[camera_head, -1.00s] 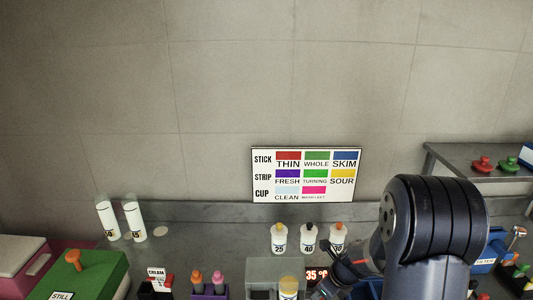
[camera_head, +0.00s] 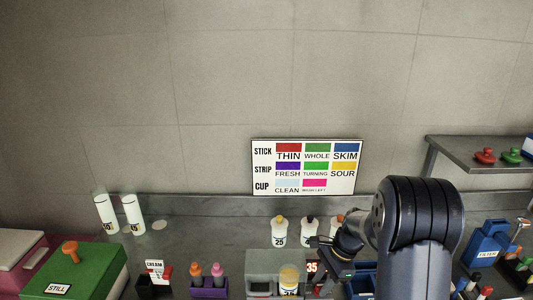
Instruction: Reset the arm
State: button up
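My arm shows as a large dark link at the lower right, with its wrist reaching left to my gripper (camera_head: 318,252). My gripper is small and dark, beside the right side of the grey box with the red display. Its fingers are too small and overlapped to tell whether they are open or shut. No held thing can be made out. A yellow-capped jar (camera_head: 289,279) stands at the front of the grey box (camera_head: 262,262), just left of my gripper.
White bottles, one marked 25 (camera_head: 279,233), stand behind my gripper, partly hidden by it. A green STILL box (camera_head: 95,268), a purple holder (camera_head: 208,284), a blue FILTER box (camera_head: 487,245) and a colour chart (camera_head: 306,167) surround the counter. The counter left of the bottles is mostly clear.

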jog(key=n+g, duration=0.1)
jog(key=n, duration=0.2)
jog(key=shift+w+a+h, duration=0.1)
jog(key=shift+h, duration=0.2)
jog(key=shift+w+d+r, duration=0.1)
jog(key=shift+d+r, duration=0.1)
jog(key=shift+r, duration=0.25)
